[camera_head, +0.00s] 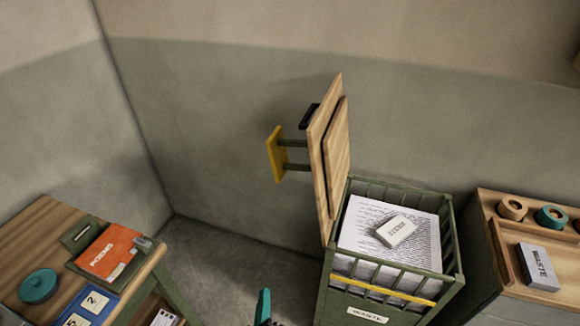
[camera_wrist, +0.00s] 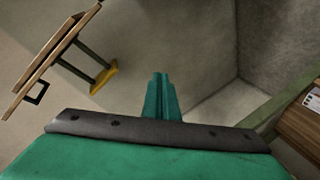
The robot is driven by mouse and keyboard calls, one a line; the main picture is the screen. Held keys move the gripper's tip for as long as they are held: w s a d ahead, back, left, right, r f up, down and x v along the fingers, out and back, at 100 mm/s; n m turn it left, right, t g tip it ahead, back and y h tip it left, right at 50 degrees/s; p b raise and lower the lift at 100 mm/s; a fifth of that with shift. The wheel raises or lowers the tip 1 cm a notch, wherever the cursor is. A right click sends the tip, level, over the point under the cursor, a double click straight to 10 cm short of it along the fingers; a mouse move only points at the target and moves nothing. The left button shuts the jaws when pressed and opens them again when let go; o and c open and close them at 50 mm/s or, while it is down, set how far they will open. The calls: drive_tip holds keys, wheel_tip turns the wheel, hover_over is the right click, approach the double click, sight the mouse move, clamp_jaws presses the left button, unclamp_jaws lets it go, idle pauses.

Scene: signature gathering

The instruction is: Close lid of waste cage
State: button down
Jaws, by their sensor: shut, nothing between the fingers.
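The waste cage (camera_head: 447,276) is a green slatted bin with a label on its front and a yellow bar along its front top edge. Its wooden lid (camera_head: 327,150) stands open, upright along the cage's left side. A yellow handle (camera_head: 276,155) on green rods sticks out to the left from the lid. Inside the cage lie printed papers (camera_head: 370,230) and a small white block (camera_head: 396,231). My gripper (camera_head: 264,305) is teal, low in the head view, left of the cage and apart from it. In the wrist view the fingers (camera_wrist: 162,80) are together and empty, and the lid (camera_wrist: 55,50) shows at upper left.
A wooden desk (camera_head: 45,225) at left holds an orange booklet (camera_head: 110,252), a teal round object (camera_head: 38,286) and blue number cards (camera_head: 90,304). At right a wooden shelf unit (camera_head: 490,215) holds round rolls and a grey block (camera_head: 538,267). Floor between desk and cage is clear.

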drive_tip(key=w+a+r+n+t+h, duration=0.1)
drive_tip(key=w+a+r+n+h, duration=0.2)
drive_tip(key=w+r, duration=1.15)
drive_tip(key=w+r+h, duration=0.3)
drive_tip(key=r, duration=0.8)
drive_tip(key=w+r+h, duration=0.4)
drive_tip(key=r, duration=0.7)
drive_tip(key=w+d, duration=0.6)
drive_tip(key=d, duration=0.3)
drive_tip(key=shift+w+d+r, duration=0.3)
drive_tip(key=shift+w+r, duration=0.05)
drive_tip(key=shift+r, duration=0.1)
